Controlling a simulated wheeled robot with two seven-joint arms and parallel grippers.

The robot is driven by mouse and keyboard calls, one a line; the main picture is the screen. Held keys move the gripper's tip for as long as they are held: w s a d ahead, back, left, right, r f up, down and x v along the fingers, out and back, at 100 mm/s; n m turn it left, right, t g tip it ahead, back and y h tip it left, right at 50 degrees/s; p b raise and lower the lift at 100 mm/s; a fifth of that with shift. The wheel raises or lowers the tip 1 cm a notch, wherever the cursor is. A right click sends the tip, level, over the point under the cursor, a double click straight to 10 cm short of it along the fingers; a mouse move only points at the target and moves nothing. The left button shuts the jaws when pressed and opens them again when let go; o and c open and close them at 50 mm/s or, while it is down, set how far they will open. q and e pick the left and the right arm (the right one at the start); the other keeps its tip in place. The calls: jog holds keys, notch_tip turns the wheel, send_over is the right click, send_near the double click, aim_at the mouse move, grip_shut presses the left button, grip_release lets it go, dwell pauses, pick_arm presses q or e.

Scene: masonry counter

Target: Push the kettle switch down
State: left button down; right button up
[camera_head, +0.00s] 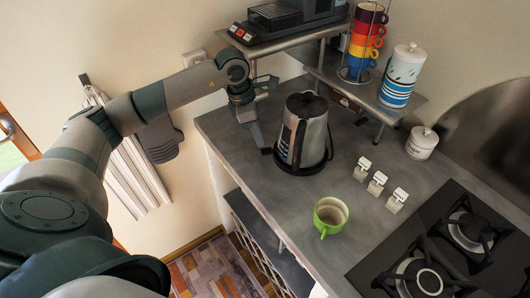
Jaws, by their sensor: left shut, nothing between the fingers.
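The kettle (316,140), metal with a black lid and black handle, stands upright on its dark base on the grey counter. Its handle faces the left and front. The kettle switch is too small to make out. My left gripper (266,150) points down just left of the kettle, near its base. Its fingers are shut and hold nothing. I cannot tell whether the fingertips touch the kettle or its base. My right gripper is not in view.
A metal shelf (300,39) with a coffee machine (285,18) stands behind. A mug stack (364,42) and striped canister (400,76) are right. The stove (450,245) is front right.

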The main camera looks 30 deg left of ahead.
aim_at(262, 151)
pick_arm(q)
jog(key=shift+x, duration=1.15)
jog(key=shift+b, duration=0.3)
notch_tip(262, 151, down, 2)
jog(key=shift+f+b, duration=0.1)
jog(key=shift+b, duration=0.9)
jog(key=shift+s, duration=0.1)
jog(key=shift+s+a+r, duration=0.2)
jog(key=shift+s+a, duration=0.1)
jog(key=shift+a, duration=0.15)
jog(key=shift+s+a+r, duration=0.15)
jog(key=shift+s+a, duration=0.2)
jog(key=shift+a, duration=0.1)
jog(key=shift+s+a+r+b, duration=0.25)
jog(key=shift+s+b, duration=0.05)
